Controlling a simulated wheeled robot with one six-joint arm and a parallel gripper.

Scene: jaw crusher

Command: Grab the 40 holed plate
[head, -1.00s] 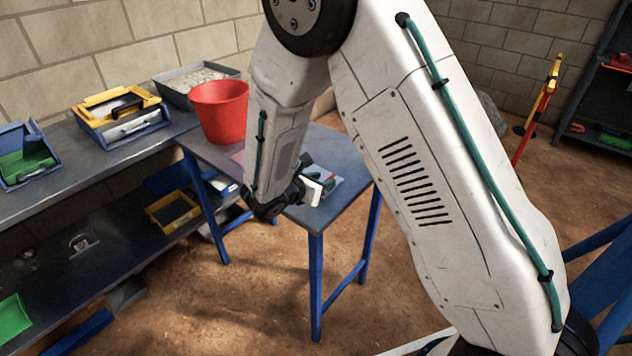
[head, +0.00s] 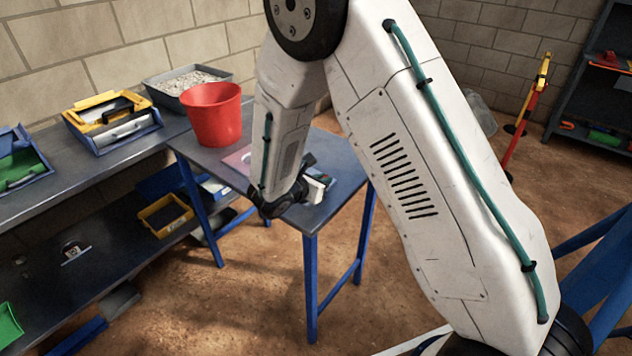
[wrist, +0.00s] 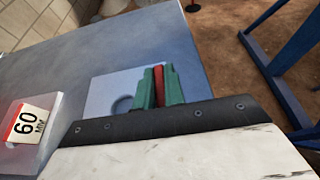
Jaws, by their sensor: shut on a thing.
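My gripper (wrist: 160,78) has green fingers closed on a narrow red piece (wrist: 159,88), seen edge-on between them. A pale grey plate (wrist: 100,92) with a round hole lies around and beneath the fingers. The red piece looks like part of it, but the join is hidden and I can read no number on it. To the left, another pale plate (wrist: 22,155) carries a white tab marked 60 MM (wrist: 28,122) with a red stripe. In the head view my gripper (head: 324,184) is low at the right part of the small table, and my wrist hides most of what it holds.
The small blue-legged table (head: 325,225) bears a red bucket (head: 214,118) at its back left. A grey tray of gravel (head: 165,92) and a blue and yellow box (head: 115,122) stand on the long bench behind. The floor in front is open.

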